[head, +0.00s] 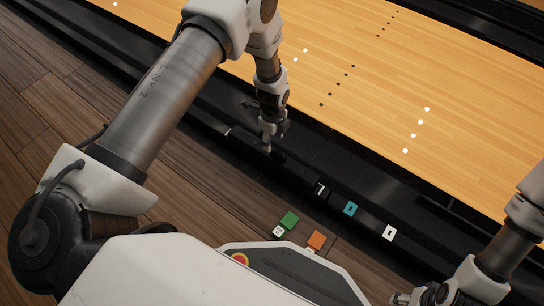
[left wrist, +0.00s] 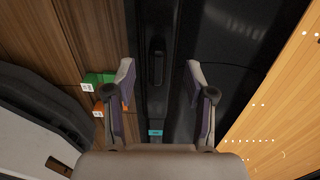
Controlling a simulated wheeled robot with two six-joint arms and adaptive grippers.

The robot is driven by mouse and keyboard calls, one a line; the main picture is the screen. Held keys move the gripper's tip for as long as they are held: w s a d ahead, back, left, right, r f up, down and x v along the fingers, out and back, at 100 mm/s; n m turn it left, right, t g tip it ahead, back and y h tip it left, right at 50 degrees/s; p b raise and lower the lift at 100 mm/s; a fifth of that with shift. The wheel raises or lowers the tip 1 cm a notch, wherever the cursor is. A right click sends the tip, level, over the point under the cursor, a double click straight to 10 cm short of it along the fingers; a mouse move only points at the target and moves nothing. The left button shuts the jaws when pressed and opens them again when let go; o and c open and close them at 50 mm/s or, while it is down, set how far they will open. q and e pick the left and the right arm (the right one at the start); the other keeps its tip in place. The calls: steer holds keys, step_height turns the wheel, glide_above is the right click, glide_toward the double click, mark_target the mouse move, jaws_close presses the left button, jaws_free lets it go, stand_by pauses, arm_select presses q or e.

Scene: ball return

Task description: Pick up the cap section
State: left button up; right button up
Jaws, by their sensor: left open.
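A dark, elongated raised piece, probably the cap section (left wrist: 157,64), lies along the black strip in the left wrist view, between my open left fingers. In the head view it is hard to tell from the black surface beside the fingertips. My left gripper (head: 267,146) points down over that strip; its open fingers also show in the left wrist view (left wrist: 160,72). Nothing is visibly held, and I cannot tell the exact height above the piece. My right gripper (head: 402,298) shows only partly at the bottom right; its fingers are unclear.
A green block (head: 289,219) and an orange block (head: 316,240), with white labels, sit on the wooden floor. A teal tag (head: 350,208) and a white tag (head: 389,232) lie along the black strip. The bowling lane (head: 440,90) beyond is clear.

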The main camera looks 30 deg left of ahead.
mark_target(272, 148)
arm_select(q)
step_height(272, 148, down, 6)
steer(key=b, duration=0.4)
steer(key=shift+s+r, duration=0.15)
steer(key=shift+r, duration=0.15)
jaws_close()
step_height(272, 148, up, 9)
steer(key=p, duration=0.6)
steer(key=shift+r, duration=0.6)
